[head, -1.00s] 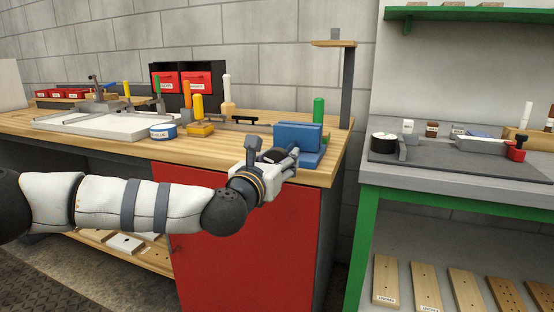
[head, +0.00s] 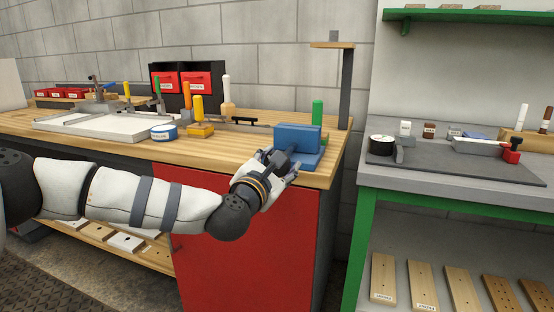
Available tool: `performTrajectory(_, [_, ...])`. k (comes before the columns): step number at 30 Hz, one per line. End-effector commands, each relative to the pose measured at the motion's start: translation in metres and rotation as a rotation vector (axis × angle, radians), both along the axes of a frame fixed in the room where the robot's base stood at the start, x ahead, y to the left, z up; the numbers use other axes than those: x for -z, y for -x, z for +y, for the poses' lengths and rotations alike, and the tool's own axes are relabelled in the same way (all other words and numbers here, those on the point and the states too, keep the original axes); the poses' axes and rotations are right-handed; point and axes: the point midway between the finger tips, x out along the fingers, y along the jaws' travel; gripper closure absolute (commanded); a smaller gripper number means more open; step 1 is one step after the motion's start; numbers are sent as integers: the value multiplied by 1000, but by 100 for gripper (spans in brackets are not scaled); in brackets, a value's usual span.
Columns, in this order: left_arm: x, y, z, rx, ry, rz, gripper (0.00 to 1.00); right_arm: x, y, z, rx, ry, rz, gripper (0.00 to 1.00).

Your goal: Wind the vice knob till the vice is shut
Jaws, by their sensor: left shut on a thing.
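The blue vice (head: 298,139) stands at the right front corner of the wooden workbench (head: 230,147). My left gripper (head: 288,164) is at the near side of the vice, at the bench's front edge. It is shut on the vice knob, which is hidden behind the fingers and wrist. The gap between the vice jaws cannot be made out from here. My right gripper is not in view.
A green-handled tool (head: 318,114) stands just behind the vice, beside a dark post (head: 346,90). A blue-and-white tin (head: 164,132) and a yellow-handled tool (head: 198,108) stand to the left. A grey side table (head: 450,171) is at the right, past a gap.

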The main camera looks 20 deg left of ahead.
Motion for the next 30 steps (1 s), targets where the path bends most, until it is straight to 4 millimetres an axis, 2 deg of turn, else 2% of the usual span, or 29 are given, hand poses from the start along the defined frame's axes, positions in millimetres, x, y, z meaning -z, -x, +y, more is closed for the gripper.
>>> performTrajectory(15, [-3,0,-2,-1,-451,-21,79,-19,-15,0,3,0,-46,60])
performTrajectory(30, [0,0,-2,-1,-658,-27,79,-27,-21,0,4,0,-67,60])
